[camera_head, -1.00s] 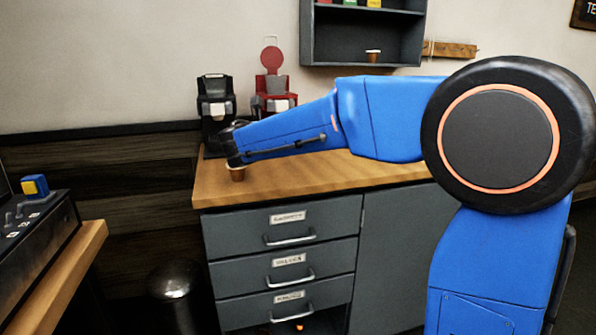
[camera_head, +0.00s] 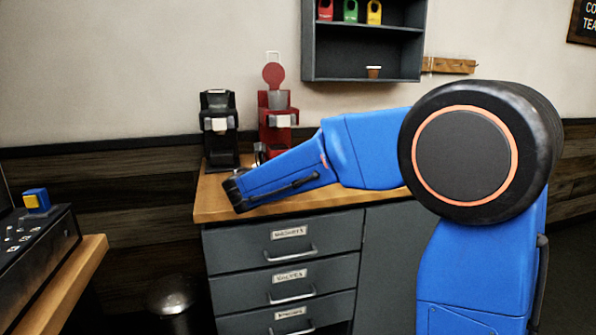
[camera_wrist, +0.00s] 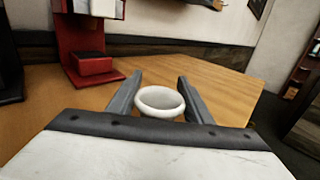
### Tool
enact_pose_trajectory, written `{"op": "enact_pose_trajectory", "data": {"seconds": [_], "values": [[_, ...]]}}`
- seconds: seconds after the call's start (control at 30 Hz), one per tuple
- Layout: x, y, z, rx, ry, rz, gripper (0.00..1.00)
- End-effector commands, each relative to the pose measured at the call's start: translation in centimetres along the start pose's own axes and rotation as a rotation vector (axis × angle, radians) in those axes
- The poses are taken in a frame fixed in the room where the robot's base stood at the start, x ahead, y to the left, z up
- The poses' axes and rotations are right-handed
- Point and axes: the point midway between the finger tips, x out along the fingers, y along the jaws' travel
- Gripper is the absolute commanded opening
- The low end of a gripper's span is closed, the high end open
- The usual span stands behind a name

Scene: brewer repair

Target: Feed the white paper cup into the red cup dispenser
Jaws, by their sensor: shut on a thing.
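The white paper cup (camera_wrist: 160,101) shows its round rim between the two fingers of my gripper (camera_wrist: 155,90) in the wrist view, and the gripper is shut on it. The cup's lower part is hidden. In the head view my arm hides the cup and most of the gripper. The red cup dispenser (camera_head: 278,128) stands at the back of the counter, with a round red disc on top and a white part on its front. In the wrist view its red base (camera_wrist: 90,66) is ahead and left of the cup, apart from it.
A black machine (camera_head: 218,130) stands left of the red one. The wooden counter (camera_wrist: 215,85) is clear to the cup's right. A wall shelf (camera_head: 365,50) holds a small brown cup (camera_head: 374,72) and coloured items. A side bench (camera_head: 75,275) is at the left.

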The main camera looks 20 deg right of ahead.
Motion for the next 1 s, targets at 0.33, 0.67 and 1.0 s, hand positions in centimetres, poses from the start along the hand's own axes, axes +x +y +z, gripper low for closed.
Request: {"op": "enact_pose_trajectory", "data": {"seconds": [0.33, 0.67, 1.0], "values": [[0.0, 0.0, -2.2, 0.0, -0.001, 0.0, 0.25], [0.0, 0.0, -2.6, -0.001, 0.0, 0.0, 0.62], [-0.1, 0.0, -2.6, -0.001, 0.0, 0.001, 0.64]]}}
